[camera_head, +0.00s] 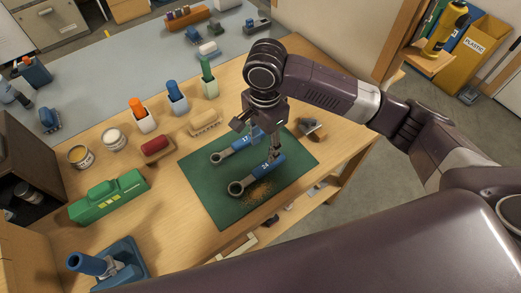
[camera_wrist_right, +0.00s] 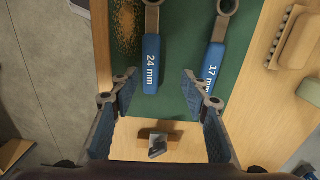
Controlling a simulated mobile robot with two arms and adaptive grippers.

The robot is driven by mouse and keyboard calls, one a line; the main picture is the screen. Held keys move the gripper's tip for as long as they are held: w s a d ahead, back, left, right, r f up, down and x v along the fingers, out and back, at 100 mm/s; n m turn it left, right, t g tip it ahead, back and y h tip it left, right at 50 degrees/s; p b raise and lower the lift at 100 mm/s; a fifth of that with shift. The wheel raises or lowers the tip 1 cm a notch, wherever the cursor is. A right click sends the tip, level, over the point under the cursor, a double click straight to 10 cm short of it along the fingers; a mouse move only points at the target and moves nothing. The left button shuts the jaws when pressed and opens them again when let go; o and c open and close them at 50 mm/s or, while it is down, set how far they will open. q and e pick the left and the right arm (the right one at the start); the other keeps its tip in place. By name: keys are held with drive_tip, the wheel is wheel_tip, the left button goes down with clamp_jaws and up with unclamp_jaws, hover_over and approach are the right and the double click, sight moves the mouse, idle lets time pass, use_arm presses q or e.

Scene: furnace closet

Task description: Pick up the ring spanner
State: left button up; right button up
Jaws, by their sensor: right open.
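Two ring spanners with blue handles lie on a green mat (camera_head: 222,206) on the wooden bench. The one marked 24 mm (camera_head: 265,167) is nearer, and the one marked 17 mm (camera_head: 236,147) lies beyond it. My right gripper (camera_head: 258,140) is open and empty, pointing down over their handle ends. In the right wrist view the 24 mm handle (camera_wrist_right: 151,62) ends between the open fingers (camera_wrist_right: 157,82), nearer the left one. The right fingertip overlaps the end of the 17 mm handle (camera_wrist_right: 214,62). I cannot tell the exact height above them. My left gripper is not in view.
Brown crumbs (camera_head: 258,191) lie on the mat beside the 24 mm spanner. A red-topped brush or block (camera_head: 157,147), a beige block (camera_head: 205,122) and a small plane-like tool (camera_head: 312,128) stand around the mat.

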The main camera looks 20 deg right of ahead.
sight(266, 166)
drive_tip(key=s+f, duration=0.1)
drive_tip(key=s+f+p, duration=0.1)
drive_tip(key=f, duration=0.1)
drive_tip(key=shift+s+d, duration=0.1)
drive_tip(key=shift+s, duration=0.1)
drive_tip(key=f, duration=0.3)
drive_tip(key=shift+w+p, duration=0.3)
drive_tip(key=shift+f, duration=0.45)
drive_tip(key=c, duration=0.7)
clamp_jaws()
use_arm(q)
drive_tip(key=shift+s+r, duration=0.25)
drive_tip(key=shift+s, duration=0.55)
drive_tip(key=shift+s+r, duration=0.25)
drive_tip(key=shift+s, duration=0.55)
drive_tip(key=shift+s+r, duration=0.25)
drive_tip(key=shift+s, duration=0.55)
use_arm(e)
drive_tip(key=shift+r, duration=0.1)
